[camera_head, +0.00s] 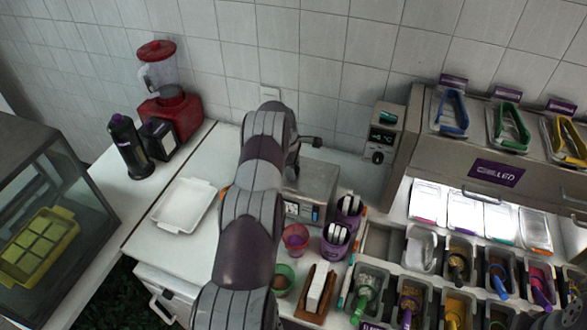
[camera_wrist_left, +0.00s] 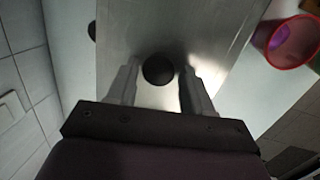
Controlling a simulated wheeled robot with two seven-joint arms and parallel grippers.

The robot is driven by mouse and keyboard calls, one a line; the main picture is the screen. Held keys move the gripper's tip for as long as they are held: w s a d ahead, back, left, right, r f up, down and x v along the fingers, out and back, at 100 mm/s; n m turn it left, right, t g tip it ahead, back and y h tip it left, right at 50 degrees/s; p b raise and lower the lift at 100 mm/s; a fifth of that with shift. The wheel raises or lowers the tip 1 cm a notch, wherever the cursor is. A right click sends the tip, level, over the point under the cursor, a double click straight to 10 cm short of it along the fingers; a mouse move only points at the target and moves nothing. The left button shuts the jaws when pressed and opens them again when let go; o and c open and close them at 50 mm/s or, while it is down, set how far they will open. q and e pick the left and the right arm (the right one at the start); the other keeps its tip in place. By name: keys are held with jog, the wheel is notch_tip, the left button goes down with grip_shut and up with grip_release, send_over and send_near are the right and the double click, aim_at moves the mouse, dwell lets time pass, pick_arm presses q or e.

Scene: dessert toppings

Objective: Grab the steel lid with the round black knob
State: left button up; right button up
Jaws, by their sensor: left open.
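The steel lid (camera_wrist_left: 135,25) fills the middle of the left wrist view as a brushed metal plate. Its round black knob (camera_wrist_left: 158,69) sits between the two fingertips of my left gripper (camera_wrist_left: 159,72). The fingers are open, one on each side of the knob, with a visible gap to each. In the head view the steel box (camera_head: 318,180) shows its right part beside my left arm. My arm hides the knob and most of the gripper there. My right gripper is in neither view.
A dark part (camera_head: 313,142) sticks out at the box's back edge. A pink cup (camera_head: 295,237) and purple cups (camera_head: 335,240) stand in front. A white tray (camera_head: 184,205) lies left on the counter, near a red blender (camera_head: 172,108). Topping bins (camera_head: 410,300) are at right.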

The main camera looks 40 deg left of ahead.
pick_arm(q)
jog(key=shift+s+d+r, duration=0.15)
jog(key=shift+s+r, duration=0.05)
jog(key=shift+w+f, duration=0.2)
jog(key=shift+w, duration=0.2)
grip_shut()
jog(key=shift+s+r, duration=0.1)
jog(key=shift+s, duration=0.05)
